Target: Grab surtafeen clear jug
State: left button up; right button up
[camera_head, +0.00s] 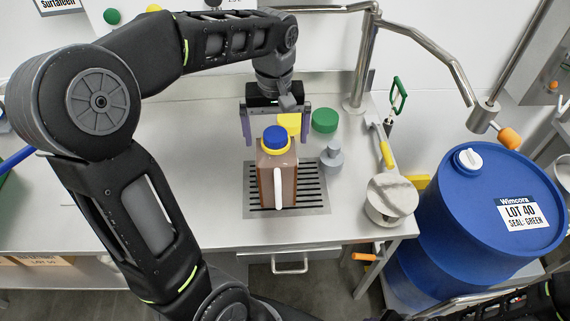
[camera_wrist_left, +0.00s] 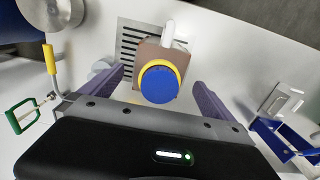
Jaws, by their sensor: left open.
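A jug (camera_head: 277,180) with brownish sides, a white handle, a yellow collar and a blue cap stands upright on the slotted drain grate (camera_head: 318,205). No name can be read on it. In the left wrist view its blue cap (camera_wrist_left: 160,84) faces the camera, between the fingers. My left gripper (camera_head: 276,140) is open and empty, at the jug's far side near cap height, with one finger to each side. I cannot tell whether a finger touches it. My right gripper is out of view.
Behind the jug are a yellow piece (camera_head: 290,121) and a green lid (camera_head: 325,121). A grey stoppered piece (camera_head: 332,158) stands close on its right, then a metal pan (camera_head: 391,198). A blue drum (camera_head: 475,215) stands right of the table. The table's left front is clear.

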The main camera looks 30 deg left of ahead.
aim_at(277, 155)
pick_arm(q)
jog(key=shift+s+r, duration=0.1)
jog(key=shift+s, duration=0.15)
jog(key=shift+w+f, duration=0.1)
jog(key=shift+f, duration=1.3)
notch_tip(277, 155, down, 5)
jog(key=shift+f+p, duration=0.1)
jog(key=shift+p, duration=0.3)
jog(key=shift+c, duration=0.2)
jog(key=c, duration=1.7)
jog(key=shift+w, duration=0.15)
jog(key=shift+r, duration=0.2)
